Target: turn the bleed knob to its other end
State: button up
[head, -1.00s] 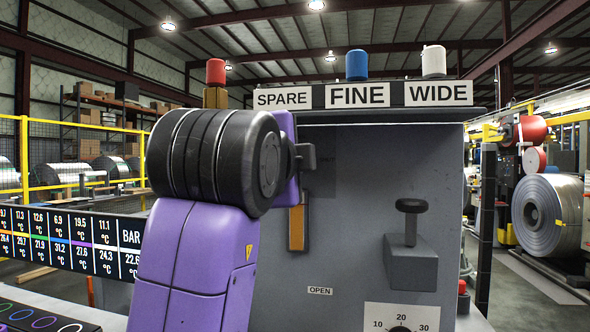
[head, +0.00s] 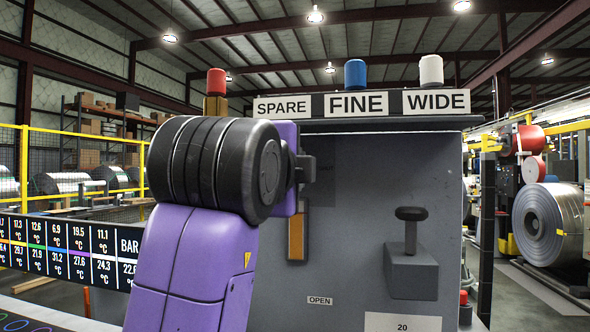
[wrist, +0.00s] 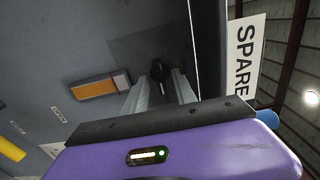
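A small black knob (wrist: 158,70) shows in the wrist view on a darker square of the grey panel; no label on it is readable, so I cannot confirm it is the bleed knob. My gripper (wrist: 160,76) is open, with its two pale fingers on either side of the knob's near end and visible gaps beside it. Whether the fingertips reach past the knob is unclear. In the head view my purple and black arm hides the knob; the darker square (head: 322,182) shows only partly.
The grey panel (head: 350,240) carries an orange bar (head: 296,235), a black T-handle on a block (head: 411,262) and an OPEN label (head: 320,301). Red (head: 216,82), blue (head: 355,73) and white (head: 431,70) lamps stand on top. A display strip (head: 70,250) is at left.

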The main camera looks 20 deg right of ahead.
jog(key=v, duration=0.7)
jog(key=shift+s+a+b, duration=0.25)
jog(key=shift+s+b, duration=0.05)
jog(key=shift+b, duration=0.15)
